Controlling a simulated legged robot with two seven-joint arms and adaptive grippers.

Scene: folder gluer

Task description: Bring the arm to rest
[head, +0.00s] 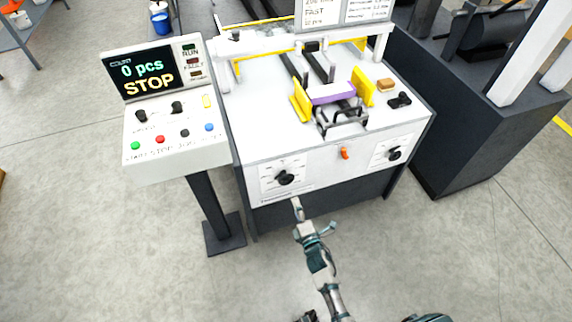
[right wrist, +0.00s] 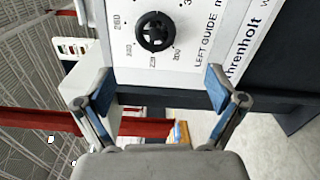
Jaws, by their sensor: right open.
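My right gripper (head: 297,205) is open and empty in front of the folder gluer's front panel, just below the left guide dial (head: 285,178). In the right wrist view its two blue-padded fingers stand wide apart (right wrist: 157,90), with nothing between them. The black left guide knob (right wrist: 155,31) is ahead of the fingertips, apart from them, with its scale and the "LEFT GUIDE" label beside it. My right arm (head: 320,262) reaches up from the bottom of the head view. My left gripper does not show.
The control console (head: 180,152) stands left of the gluer, its screen (head: 141,74) reading "0 pcs STOP". The gluer's white top (head: 260,115) carries yellow guides (head: 301,101) and a purple piece (head: 331,93). A second dial (head: 394,154) is on the right. The floor (head: 440,255) in front is clear.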

